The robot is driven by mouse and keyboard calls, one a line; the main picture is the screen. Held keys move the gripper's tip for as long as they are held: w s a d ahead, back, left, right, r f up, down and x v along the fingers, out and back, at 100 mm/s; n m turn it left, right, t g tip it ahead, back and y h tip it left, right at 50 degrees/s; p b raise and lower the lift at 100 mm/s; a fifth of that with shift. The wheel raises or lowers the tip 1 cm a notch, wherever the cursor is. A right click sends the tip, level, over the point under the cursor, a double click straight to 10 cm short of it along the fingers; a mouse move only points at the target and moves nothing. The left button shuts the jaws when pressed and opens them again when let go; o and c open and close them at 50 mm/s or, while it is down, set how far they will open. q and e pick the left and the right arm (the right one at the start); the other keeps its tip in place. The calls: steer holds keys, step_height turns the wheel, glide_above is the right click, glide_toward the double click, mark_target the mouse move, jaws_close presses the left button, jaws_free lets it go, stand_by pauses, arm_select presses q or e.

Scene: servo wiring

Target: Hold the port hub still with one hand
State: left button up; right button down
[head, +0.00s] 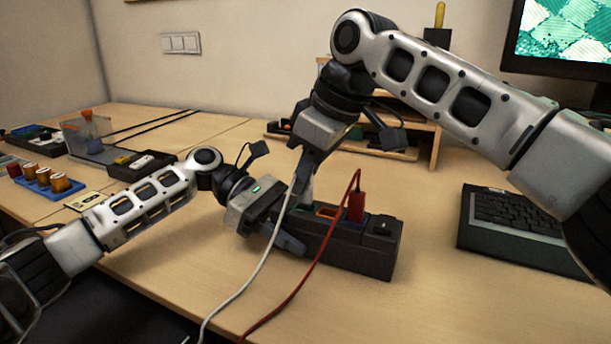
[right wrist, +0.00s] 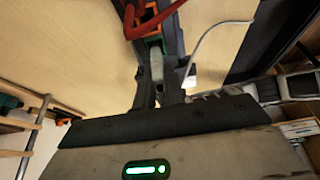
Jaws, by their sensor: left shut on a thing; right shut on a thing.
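The port hub (head: 362,251) is a long black box on the wooden table in the head view, with coloured ports along its top. A red plug (head: 356,206) with a red cable stands upright in one port. My left gripper (head: 284,236) is shut on the hub's left end, which it partly hides. My right gripper (head: 305,186) points down above the left part of the hub, shut on a pale plug (head: 306,191) with a white cable. The plug also shows between the fingers in the right wrist view (right wrist: 157,68). Whether its tip touches a port is hidden.
The white cable (head: 262,262) and red cable (head: 312,268) run over the table's front edge. A black keyboard (head: 512,222) lies at the right. A wooden shelf (head: 425,140) stands behind. A blue tray with spools (head: 45,180) sits at the left.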

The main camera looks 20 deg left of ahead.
steer(key=shift+r, duration=0.9)
steer(key=shift+r, duration=1.9)
arm_select(q)
steer(key=o, duration=1.1)
steer(key=shift+o, duration=0.2)
steer(key=shift+a, duration=0.1)
steer(key=v, duration=1.2)
